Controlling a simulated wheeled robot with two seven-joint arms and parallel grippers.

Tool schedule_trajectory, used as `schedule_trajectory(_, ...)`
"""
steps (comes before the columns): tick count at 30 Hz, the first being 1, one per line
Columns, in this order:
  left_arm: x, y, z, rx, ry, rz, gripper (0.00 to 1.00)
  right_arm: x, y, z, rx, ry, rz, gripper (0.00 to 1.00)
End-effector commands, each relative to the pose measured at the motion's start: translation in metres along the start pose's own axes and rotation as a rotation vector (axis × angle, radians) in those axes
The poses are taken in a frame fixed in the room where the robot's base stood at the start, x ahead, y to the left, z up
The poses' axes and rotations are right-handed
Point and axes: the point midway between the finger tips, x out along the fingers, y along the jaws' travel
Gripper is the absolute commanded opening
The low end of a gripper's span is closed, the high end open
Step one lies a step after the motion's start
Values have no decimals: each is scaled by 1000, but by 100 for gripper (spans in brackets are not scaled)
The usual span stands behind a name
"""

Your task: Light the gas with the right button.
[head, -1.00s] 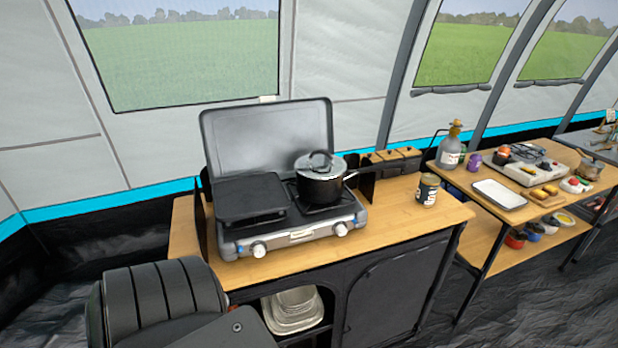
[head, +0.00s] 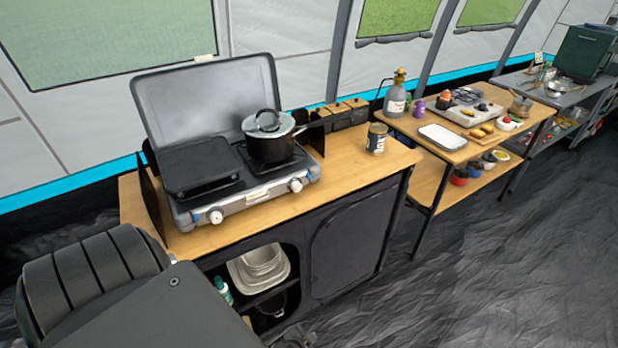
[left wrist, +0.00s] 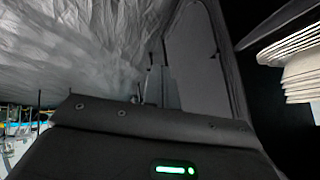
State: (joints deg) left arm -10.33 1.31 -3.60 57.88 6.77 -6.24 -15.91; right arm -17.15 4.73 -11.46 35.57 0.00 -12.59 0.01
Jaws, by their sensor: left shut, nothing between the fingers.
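The two-burner gas stove (head: 255,198) stands on the wooden counter with its grey lid raised. The right button (head: 296,185) is a white knob on the right of its front panel; another white knob (head: 215,216) is on the left. A black pot (head: 271,147) with a lid sits on the right burner. No flame shows; the right burner is mostly hidden under the pot. My left arm comes in at the lower left in the head view. My left gripper (left wrist: 158,88) shows in the left wrist view, shut and empty, away from the knobs. My right gripper is out of view.
The counter (head: 345,168) has free room right of the stove, with a can (head: 376,138) on it. Dishes (head: 260,268) sit on the open shelf below. A wooden side table (head: 400,124) with utensils stands to the right. The dark floor in front is clear.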

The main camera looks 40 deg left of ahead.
Motion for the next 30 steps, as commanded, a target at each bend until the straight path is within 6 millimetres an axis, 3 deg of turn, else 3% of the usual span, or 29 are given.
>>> schedule_trajectory(1,3,-16,-35,5,65,-41,0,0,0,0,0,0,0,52)
schedule_trajectory(3,3,-40,-79,17,147,-105,0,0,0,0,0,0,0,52)
schedule_trajectory(8,-13,-98,-174,44,323,-266,0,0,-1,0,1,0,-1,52)
schedule_trajectory(12,-45,-153,-247,62,457,-428,0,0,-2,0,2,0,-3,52)
schedule_trajectory(15,-73,-188,-288,70,533,-542,0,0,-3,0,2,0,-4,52)
schedule_trajectory(21,-124,-238,-337,77,627,-718,0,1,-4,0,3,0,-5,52)
schedule_trajectory(25,-143,-254,-350,78,653,-780,0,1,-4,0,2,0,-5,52)
schedule_trajectory(30,-150,-260,-355,78,663,-803,0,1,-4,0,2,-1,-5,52)
